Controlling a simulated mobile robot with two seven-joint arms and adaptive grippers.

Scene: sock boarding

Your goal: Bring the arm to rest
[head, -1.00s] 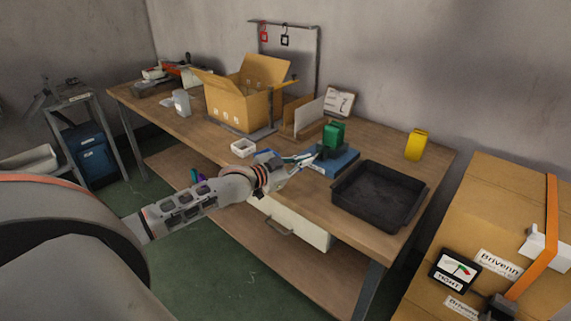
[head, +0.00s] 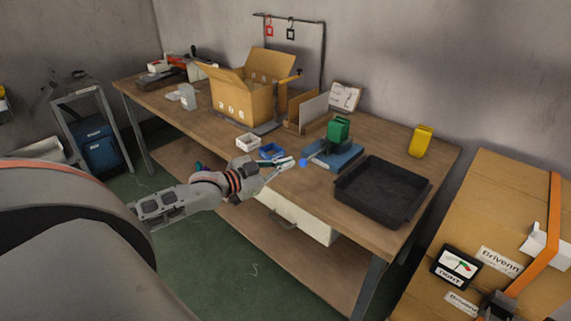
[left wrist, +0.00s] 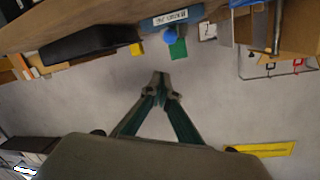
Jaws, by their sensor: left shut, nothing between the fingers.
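My left gripper (head: 281,168) shows in the head view over the front edge of the workbench (head: 360,240), left of the blue base (head: 335,157). Its fingers are together with nothing between them. In the left wrist view the closed fingertips (left wrist: 160,80) stand out against the grey wall. The left arm reaches in from the left, bent at the wrist. My right gripper is in neither view.
A green block (head: 339,129) stands on the blue base. A small blue ball (head: 303,163), a blue dish (head: 271,152) and a white dish (head: 248,142) lie near the gripper. A black tray (head: 382,192), an open carton (head: 245,95) and a yellow object (head: 421,141) stand on the bench.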

